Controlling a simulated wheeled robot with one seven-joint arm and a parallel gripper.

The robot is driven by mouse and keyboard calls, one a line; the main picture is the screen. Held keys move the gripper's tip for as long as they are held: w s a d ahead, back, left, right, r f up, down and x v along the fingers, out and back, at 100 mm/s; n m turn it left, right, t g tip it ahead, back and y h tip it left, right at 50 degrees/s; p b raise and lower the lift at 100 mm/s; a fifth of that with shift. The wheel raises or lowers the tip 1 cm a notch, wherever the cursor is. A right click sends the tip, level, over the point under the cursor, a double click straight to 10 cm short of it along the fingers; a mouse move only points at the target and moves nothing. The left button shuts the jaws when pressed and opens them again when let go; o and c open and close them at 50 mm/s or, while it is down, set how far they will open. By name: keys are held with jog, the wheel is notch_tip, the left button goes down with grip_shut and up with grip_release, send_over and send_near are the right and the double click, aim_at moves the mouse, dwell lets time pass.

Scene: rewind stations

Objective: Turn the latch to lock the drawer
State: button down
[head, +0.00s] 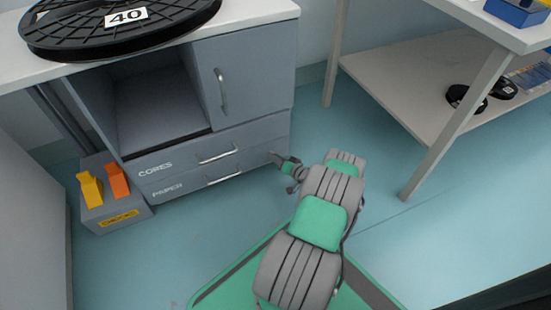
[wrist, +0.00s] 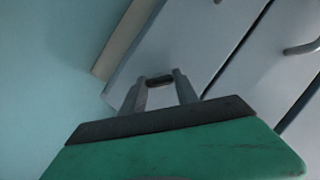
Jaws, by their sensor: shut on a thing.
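The grey cabinet has two drawers, the CORES drawer (head: 190,151) above and the PAPER drawer (head: 195,179) below. Both look flush with the cabinet front. My gripper (head: 274,156) reaches the right end of the drawer fronts. In the wrist view, my gripper (wrist: 158,88) has its two fingers shut on a small dark bar, the latch (wrist: 159,80), close to the pale cabinet front. The head view does not show the latch clearly behind the fingers. The latch's exact angle is hard to tell.
A cabinet door (head: 238,75) is shut above the drawers, beside an open cubby (head: 158,105). A black reel marked 40 (head: 120,32) lies on top. A grey box with yellow and orange blocks (head: 112,208) stands left. A white table (head: 450,75) stands right. Floor between is clear.

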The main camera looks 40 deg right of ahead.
jog(key=shift+a+n, duration=0.1)
jog(key=shift+n, duration=0.2)
jog(key=shift+w+a+n+g+h+p, duration=0.1)
jog(key=shift+n+g+h+p, duration=0.6)
jog(key=shift+n, duration=0.65)
jog(key=shift+a+n+g+h+p, duration=0.1)
jog(key=shift+n+g+h+p, duration=0.3)
jog(key=shift+n+h, duration=0.8)
jog(key=c, duration=0.9)
grip_release()
